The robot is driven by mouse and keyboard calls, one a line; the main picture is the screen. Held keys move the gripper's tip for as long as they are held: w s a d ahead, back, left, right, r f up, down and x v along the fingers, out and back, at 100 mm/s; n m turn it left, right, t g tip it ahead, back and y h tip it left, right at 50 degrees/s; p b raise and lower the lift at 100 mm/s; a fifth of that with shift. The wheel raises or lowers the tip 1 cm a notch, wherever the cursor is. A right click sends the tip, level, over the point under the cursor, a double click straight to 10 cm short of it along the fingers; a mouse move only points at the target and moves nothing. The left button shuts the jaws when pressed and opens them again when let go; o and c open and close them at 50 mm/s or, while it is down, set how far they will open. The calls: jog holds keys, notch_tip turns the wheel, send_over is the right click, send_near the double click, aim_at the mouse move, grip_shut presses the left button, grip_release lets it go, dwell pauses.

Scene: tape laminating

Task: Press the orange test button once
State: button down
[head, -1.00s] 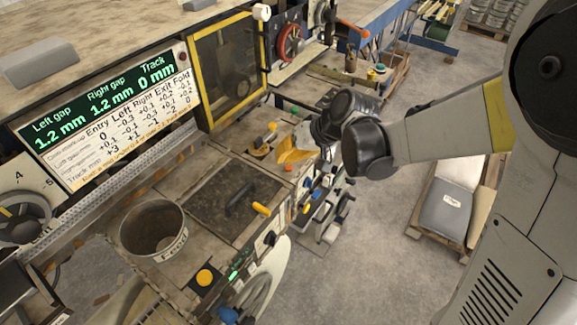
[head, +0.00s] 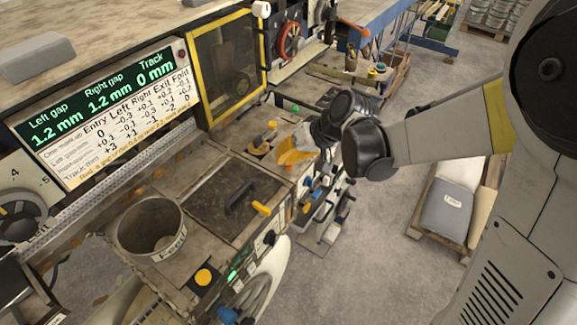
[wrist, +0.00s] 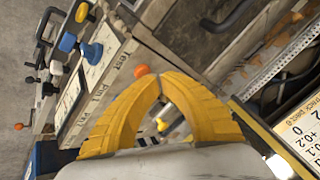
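My gripper (head: 296,152) has yellow fingers and is over the right part of the machine bench in the head view. In the wrist view, the tips of my gripper (wrist: 161,77) meet in an arch, with nothing seen between them. An orange round button (wrist: 142,70) shows just past the left fingertip, on a panel with lettering that seems to read "Test pull". I cannot tell whether the tips touch it. In the head view a small orange spot (head: 289,214) shows below my gripper; I cannot tell if it is the same button.
A yellow-orange button on a black plate (head: 203,277) sits near the bucket (head: 120,234). A black-handled plate (head: 205,200) lies left of my gripper. Blue knobs (wrist: 67,42) and levers line the panel's edge.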

aim_at(285, 165)
jog(key=shift+f+b, duration=0.55)
jog(key=shift+f, duration=0.05)
dwell(0.6)
jog(key=shift+r, duration=0.1)
jog(key=shift+r+p, duration=0.75)
jog(key=shift+r, duration=0.2)
jog(key=shift+r+p, duration=1.85)
jog(key=shift+r, duration=0.7)
jog(key=shift+f, duration=0.1)
